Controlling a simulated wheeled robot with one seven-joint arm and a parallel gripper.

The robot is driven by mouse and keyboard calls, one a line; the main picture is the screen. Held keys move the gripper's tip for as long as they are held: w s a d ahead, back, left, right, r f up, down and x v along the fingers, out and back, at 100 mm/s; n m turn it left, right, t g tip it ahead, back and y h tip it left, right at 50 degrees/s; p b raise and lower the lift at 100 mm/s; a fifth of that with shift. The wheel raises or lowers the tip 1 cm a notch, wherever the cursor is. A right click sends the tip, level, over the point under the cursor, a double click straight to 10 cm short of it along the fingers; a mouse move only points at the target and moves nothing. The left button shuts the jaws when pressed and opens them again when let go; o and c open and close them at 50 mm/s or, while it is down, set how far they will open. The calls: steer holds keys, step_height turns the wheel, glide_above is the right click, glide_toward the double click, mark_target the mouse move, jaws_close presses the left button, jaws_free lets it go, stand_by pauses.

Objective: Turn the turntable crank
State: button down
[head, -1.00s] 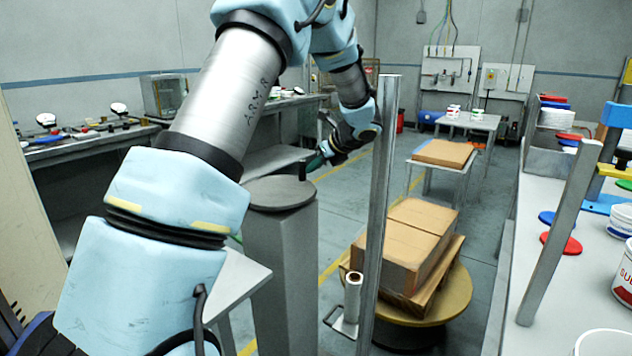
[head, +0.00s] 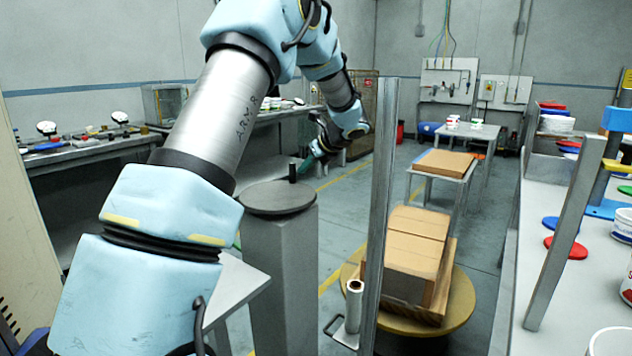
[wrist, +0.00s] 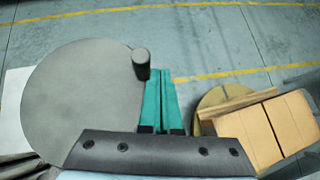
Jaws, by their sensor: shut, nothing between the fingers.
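The crank is a round grey disc (head: 262,200) on a grey pedestal, with a short dark upright handle (head: 292,173) near its rim. In the wrist view the disc (wrist: 75,90) fills the left, and the handle (wrist: 141,65) stands at its right edge. My gripper (head: 303,168) has teal fingers that are shut and empty. In the wrist view the fingers (wrist: 158,78) lie right beside the handle, on its right side; contact looks likely but is not certain. The yellow round turntable (head: 462,300) stands low to the right and bears a wooden pallet (head: 441,290) with brown cartons (head: 405,245).
A grey upright post (head: 380,200) stands between the crank and the turntable. A roll (head: 353,305) stands on a small plate by the turntable. A workbench (head: 505,325) with lids and tubs runs along the right. Floor behind the crank is open.

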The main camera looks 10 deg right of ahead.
steer(key=shift+r, duration=0.1)
steer(key=b+v, duration=0.2)
steer(key=v, duration=0.8)
steer(key=w+a+r+m+t+h, duration=0.2)
steer(key=w+a+r+m+t, duration=0.25)
steer(key=m, duration=0.55)
steer(key=m+g+h+p, duration=0.2)
steer(key=m+g+h, duration=0.35)
steer(key=m, duration=1.85)
glide_toward(273, 206)
steer(key=x, duration=0.4)
steer(key=shift+w+d+f, duration=0.15)
steer(key=shift+w+f, duration=0.05)
steer(key=shift+w, duration=0.05)
steer(key=s+a+f+m+g+y, duration=0.1)
steer(key=s+a+f+m+g, duration=0.1)
steer(key=s, duration=0.6)
steer(key=s+a+f+m+g+y, duration=0.1)
steer(key=s+a+f+m+g, duration=0.2)
steer(key=s+a+m, duration=0.4)
steer(key=shift+s+a+f+g, duration=0.3)
steer(key=shift+s+a+f, duration=0.05)
steer(key=shift+s+f, duration=0.2)
